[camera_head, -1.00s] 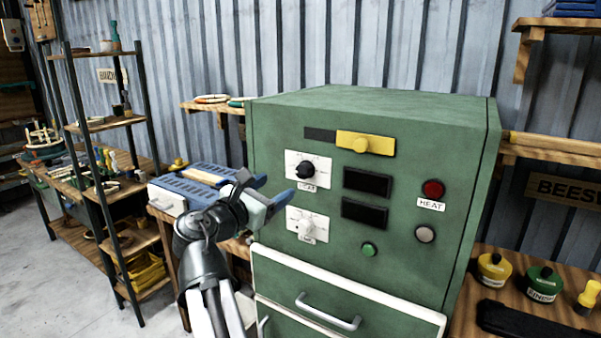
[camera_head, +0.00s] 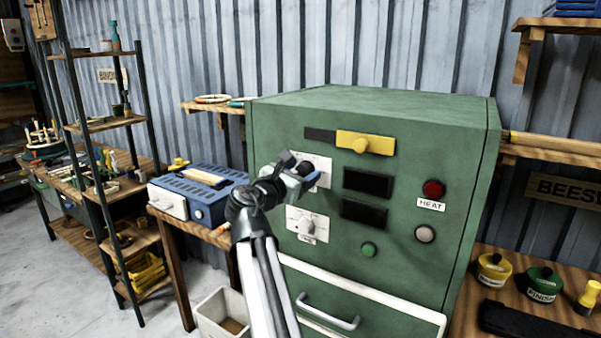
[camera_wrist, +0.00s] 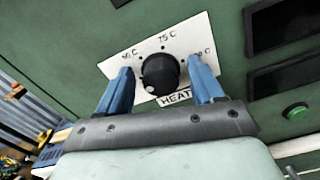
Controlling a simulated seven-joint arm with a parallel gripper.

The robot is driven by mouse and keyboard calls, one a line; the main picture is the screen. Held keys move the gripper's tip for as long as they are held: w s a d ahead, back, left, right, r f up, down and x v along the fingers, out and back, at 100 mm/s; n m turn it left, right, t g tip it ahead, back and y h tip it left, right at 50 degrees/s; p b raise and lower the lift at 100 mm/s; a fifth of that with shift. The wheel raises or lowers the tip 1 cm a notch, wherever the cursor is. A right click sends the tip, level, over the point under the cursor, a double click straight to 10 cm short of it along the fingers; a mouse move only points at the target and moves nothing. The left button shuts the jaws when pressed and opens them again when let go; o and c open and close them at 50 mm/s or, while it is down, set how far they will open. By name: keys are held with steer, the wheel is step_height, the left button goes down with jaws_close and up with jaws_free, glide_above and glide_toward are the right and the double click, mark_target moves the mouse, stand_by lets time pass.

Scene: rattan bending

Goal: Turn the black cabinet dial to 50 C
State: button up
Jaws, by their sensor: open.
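The black dial (camera_wrist: 160,75) sits on a white plate on the green cabinet (camera_head: 300,115). In the wrist view the plate (camera_wrist: 190,32) carries a mark at left that looks like 50 C, 75 C at the top, a partly hidden mark at right, and a HEAT label below. A pale dot shows on the dial's lower left. My gripper (camera_wrist: 162,88) is open, its blue fingers on either side of the dial with gaps visible. In the head view my gripper (camera_head: 295,172) covers part of the plate and dial.
Below is a second white plate with a white dial (camera_head: 306,225). Dark panels (camera_head: 367,183), a green button (camera_head: 369,249), a red button (camera_head: 433,189) and a yellow slider (camera_head: 362,143) are on the cabinet face. A drawer handle (camera_head: 327,318) sticks out below.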

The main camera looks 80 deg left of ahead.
steer(key=c, duration=1.1)
steer(key=shift+o, duration=0.2)
steer(key=shift+m, duration=0.3)
steer(key=m, duration=0.5)
steer(key=shift+w+d, duration=0.1)
steer(key=m, duration=0.6)
steer(key=shift+f, duration=0.15)
steer(key=o, duration=1.1)
steer(key=shift+c, duration=0.2)
